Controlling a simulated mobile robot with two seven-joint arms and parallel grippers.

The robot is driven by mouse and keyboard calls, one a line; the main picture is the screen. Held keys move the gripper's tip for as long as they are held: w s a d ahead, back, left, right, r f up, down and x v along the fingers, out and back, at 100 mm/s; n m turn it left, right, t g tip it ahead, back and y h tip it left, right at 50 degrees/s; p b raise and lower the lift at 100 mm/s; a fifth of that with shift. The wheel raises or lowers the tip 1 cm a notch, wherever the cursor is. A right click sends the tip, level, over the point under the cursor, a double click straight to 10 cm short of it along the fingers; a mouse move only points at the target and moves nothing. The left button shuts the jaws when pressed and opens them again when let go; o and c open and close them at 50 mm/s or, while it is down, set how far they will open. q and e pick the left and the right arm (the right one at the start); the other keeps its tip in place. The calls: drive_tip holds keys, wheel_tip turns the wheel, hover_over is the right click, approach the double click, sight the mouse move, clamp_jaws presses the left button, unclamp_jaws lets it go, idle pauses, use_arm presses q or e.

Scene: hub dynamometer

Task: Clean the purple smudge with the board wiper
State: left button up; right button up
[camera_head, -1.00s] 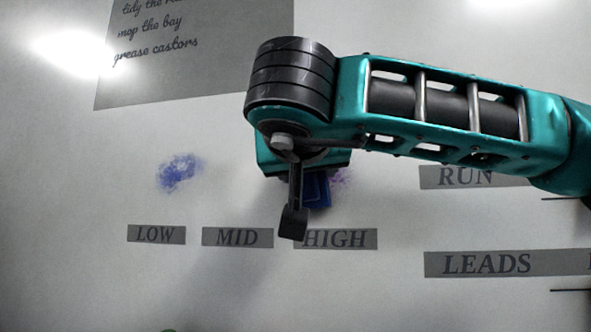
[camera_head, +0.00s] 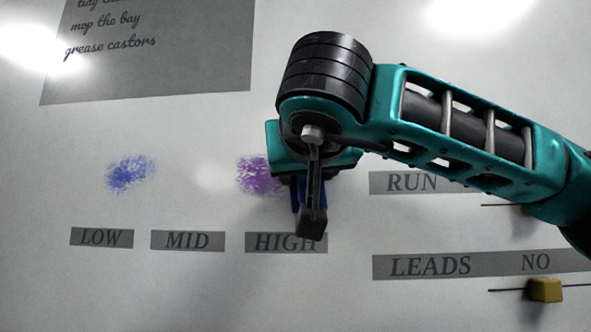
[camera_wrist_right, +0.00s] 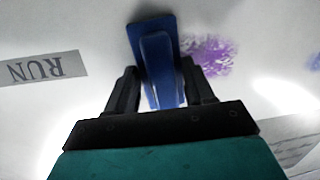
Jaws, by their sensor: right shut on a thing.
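The purple smudge (camera_head: 257,174) is on the whiteboard above the HIGH label in the head view, with its right side next to my gripper. It also shows in the right wrist view (camera_wrist_right: 207,56), just right of the wiper. The blue board wiper (camera_wrist_right: 158,65) is held between the fingers of my right gripper (camera_wrist_right: 163,88), which is shut on it. In the head view my right gripper (camera_head: 312,205) hides most of the wiper. The wiper is at or close to the board face; I cannot tell whether it touches. My left gripper is not in view.
A blue smudge (camera_head: 130,174) lies to the left, above the LOW label (camera_head: 102,238). Labels MID (camera_head: 187,241), RUN (camera_head: 412,183) and LEADS (camera_head: 430,266) are on the board. A yellow block (camera_head: 545,290) sits on a dark line at lower right. A grey note (camera_head: 150,60) is at upper left.

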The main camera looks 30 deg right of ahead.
drive_tip(key=shift+a, duration=0.1)
drive_tip(key=shift+w+a+p, duration=0.45)
drive_tip(key=shift+w+a, duration=0.2)
drive_tip(key=shift+a, duration=0.3)
drive_tip(key=shift+w+a+p, duration=0.5)
drive_tip(key=shift+w+a, duration=0.2)
drive_tip(key=shift+a, duration=0.3)
drive_tip(key=shift+w+a+p, duration=0.45)
drive_tip(key=shift+w+a, duration=0.2)
drive_tip(key=shift+a, duration=0.3)
drive_tip(key=shift+w+a+p, duration=0.45)
drive_tip(key=shift+w+a, duration=0.05)
drive_tip(key=shift+a, duration=0.2)
drive_tip(key=shift+w+a+p, duration=0.4)
drive_tip(key=shift+w+a, duration=0.05)
drive_tip(key=shift+a, duration=0.25)
drive_tip(key=shift+r+p, duration=0.3)
drive_tip(key=shift+p, duration=0.05)
drive_tip(key=shift+s+d+f+b, duration=0.1)
drive_tip(key=shift+s+d+b, duration=0.2)
drive_tip(key=shift+d, duration=0.2)
drive_tip(key=shift+s+d+b, duration=0.35)
drive_tip(key=shift+s+d, duration=0.55)
drive_tip(key=shift+d, duration=0.4)
drive_tip(key=shift+s+d+b, duration=0.35)
drive_tip(key=shift+s+d, duration=0.5)
drive_tip(key=shift+d, duration=0.45)
drive_tip(key=shift+s+d+b, duration=0.35)
drive_tip(key=shift+s+d, duration=0.55)
drive_tip(key=shift+d, duration=0.4)
